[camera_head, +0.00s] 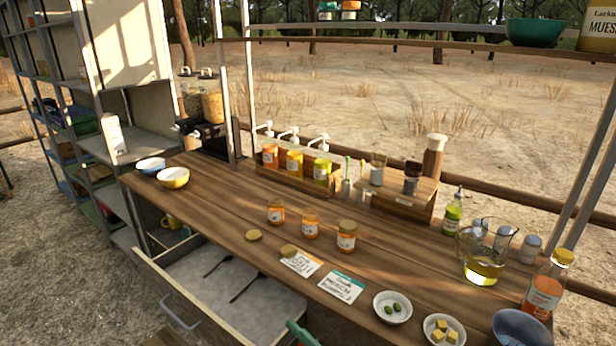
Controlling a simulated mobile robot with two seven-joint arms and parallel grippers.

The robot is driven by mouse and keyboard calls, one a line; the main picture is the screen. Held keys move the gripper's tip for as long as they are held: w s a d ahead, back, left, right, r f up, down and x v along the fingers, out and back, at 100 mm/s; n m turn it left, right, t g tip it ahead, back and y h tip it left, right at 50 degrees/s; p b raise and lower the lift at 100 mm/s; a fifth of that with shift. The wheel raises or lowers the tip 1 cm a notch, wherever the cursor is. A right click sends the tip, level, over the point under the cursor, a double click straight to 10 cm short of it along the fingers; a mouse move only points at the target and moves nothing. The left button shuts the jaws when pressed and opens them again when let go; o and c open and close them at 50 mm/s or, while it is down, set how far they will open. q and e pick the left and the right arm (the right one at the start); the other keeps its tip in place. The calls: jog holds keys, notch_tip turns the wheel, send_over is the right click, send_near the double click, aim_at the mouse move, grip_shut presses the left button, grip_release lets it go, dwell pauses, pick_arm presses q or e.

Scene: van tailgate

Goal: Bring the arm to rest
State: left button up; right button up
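Neither of my grippers nor my arms can be made out in the head view. A small teal piece (301,332) shows at the bottom edge, and I cannot tell what it belongs to. The wooden counter (215,195) runs across the view. Below its front edge a drawer (205,308) stands open, with two dark utensils (245,287) lying apart on its pale floor.
A glass pitcher (485,262) and bottle (546,288) are at right. The counter's left middle is clear.

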jog(key=s+d+f+m+g+h, duration=0.1)
jog(key=s+d+f+m+h, duration=0.6)
jog(key=d+f, duration=0.25)
jog(key=s+d+f+m+h, duration=0.6)
jog(key=s+d+f+m, duration=0.15)
jog(key=d+f, duration=0.2)
pick_arm(q)
jog(key=s+a+f+n+g, duration=0.1)
jog(key=s+a+f+n, duration=0.1)
jog(key=s+n, duration=0.4)
jog(key=s+a+f+n+g+y, duration=0.1)
jog(key=s+a+n, duration=0.4)
jog(key=s+n, duration=0.2)
jog(key=shift+s+a+f+g, duration=0.15)
jog(key=shift+s+f+g, duration=0.25)
jog(key=shift+s, duration=0.3)
pick_arm(e)
jog(key=s+d+f+m+g+h, duration=0.2)
jog(key=s+d+f+m+g, duration=0.1)
jog(key=s, duration=0.7)
notch_tip(320, 180, down, 2)
jog(key=d+g, duration=0.1)
jog(key=d, duration=0.1)
jog(key=shift+s+d+f, duration=0.25)
jog(key=shift+s+d, duration=0.05)
jog(key=shift+s, duration=0.05)
pick_arm(q)
jog(key=shift+c, duration=0.2)
